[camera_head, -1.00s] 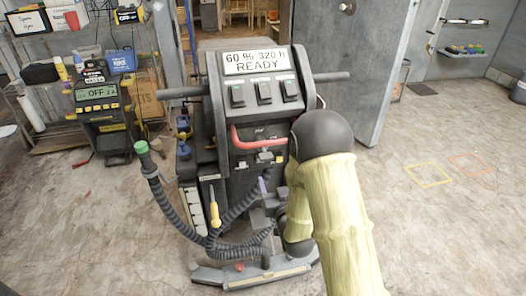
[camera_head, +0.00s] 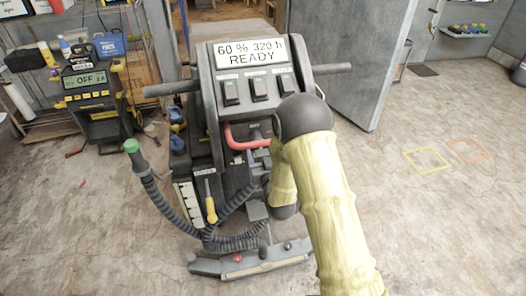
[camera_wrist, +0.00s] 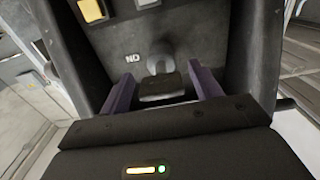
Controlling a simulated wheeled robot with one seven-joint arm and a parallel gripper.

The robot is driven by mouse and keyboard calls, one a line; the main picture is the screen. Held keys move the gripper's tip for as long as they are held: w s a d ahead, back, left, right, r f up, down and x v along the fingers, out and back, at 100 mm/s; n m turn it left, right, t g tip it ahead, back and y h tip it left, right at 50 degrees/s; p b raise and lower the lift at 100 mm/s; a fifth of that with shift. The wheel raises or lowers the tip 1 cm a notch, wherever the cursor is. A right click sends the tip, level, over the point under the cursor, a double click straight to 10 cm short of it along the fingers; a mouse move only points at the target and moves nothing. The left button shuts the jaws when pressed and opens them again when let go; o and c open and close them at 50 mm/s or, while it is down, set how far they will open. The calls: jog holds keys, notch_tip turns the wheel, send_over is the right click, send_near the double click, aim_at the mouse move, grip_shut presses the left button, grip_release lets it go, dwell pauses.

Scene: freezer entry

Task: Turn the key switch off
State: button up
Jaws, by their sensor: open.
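The grey machine (camera_head: 222,110) stands ahead, its display reading "60 % 320 h READY". In the wrist view, a dark key-like tab (camera_wrist: 161,88) sticks out below a grey round collar (camera_wrist: 160,62) on the machine's dark panel, beside partly visible lettering. My gripper (camera_wrist: 163,88) is open, with one purple finger on each side of the tab and gaps between. I cannot tell how far the tab reaches between the fingers. In the head view my arm hides the tab and most of the gripper.
A red handle (camera_head: 240,140) crosses the machine's front above my gripper. A yellow-handled tool (camera_head: 210,208) and a black hose (camera_head: 155,190) with a green tip hang at left. A yellow button (camera_wrist: 92,9) sits above the tab. Open floor lies right.

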jog(key=shift+s, duration=0.15)
jog(key=c, duration=1)
